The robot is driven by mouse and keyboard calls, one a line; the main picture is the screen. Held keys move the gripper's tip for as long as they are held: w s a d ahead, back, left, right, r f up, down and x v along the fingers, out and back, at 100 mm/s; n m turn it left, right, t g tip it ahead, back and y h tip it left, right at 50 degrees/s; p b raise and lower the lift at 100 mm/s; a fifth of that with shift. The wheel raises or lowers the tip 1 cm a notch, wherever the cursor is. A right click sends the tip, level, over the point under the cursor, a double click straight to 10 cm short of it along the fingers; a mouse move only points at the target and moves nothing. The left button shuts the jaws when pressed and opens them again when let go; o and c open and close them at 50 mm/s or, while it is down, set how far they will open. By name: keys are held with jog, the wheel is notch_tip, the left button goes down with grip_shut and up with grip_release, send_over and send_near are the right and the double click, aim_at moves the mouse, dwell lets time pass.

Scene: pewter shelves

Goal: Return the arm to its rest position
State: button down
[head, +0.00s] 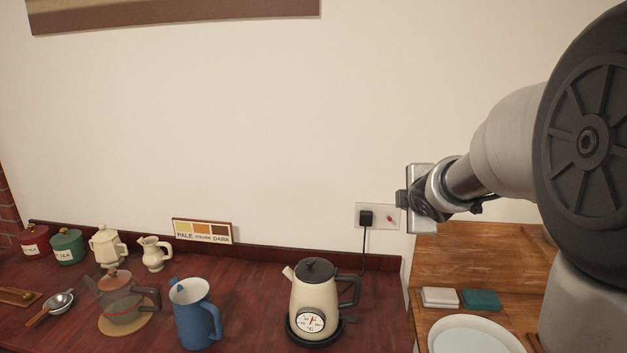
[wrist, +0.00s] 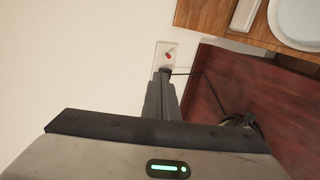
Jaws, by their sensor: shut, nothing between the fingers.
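My gripper (head: 401,199) is at the right of the head view, raised above the counter in front of the pale wall and pointing left. Its fingers are shut and empty. In the wrist view the closed fingers (wrist: 163,78) point up the picture towards the wall socket, which they partly overlap. My arm reaches in from the right edge of the head view. The gripper appears apart from the things on the counter.
A cream kettle (head: 314,295) stands on its base below and left of my gripper. A blue jug (head: 190,312), glass teapot (head: 122,300) and tea tins (head: 68,246) stand further left. A wall socket (head: 378,216) with a black plug and a white basin (head: 470,337) are near.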

jog(key=s+a+r+m+g+h+p, duration=0.1)
jog(key=s+r+m, duration=0.25)
jog(key=s, duration=0.25)
jog(key=s+a+r+m+g+p, duration=0.1)
jog(key=s+r+m+p, duration=0.1)
jog(key=s+m, duration=0.3)
jog(key=s+a+m+g+y+p, duration=0.1)
jog(key=s+a+m, duration=0.3)
jog(key=s, duration=0.7)
jog(key=s+a+f+m+g+y+p, duration=0.1)
jog(key=s+a+m+g+y+p, duration=0.1)
jog(key=s, duration=0.9)
jog(key=a+m+g, duration=0.1)
jog(key=a+m, duration=0.1)
jog(key=a, duration=0.1)
jog(key=shift+a+p, duration=0.2)
jog(key=shift+p, duration=0.15)
jog(key=shift+s, duration=0.1)
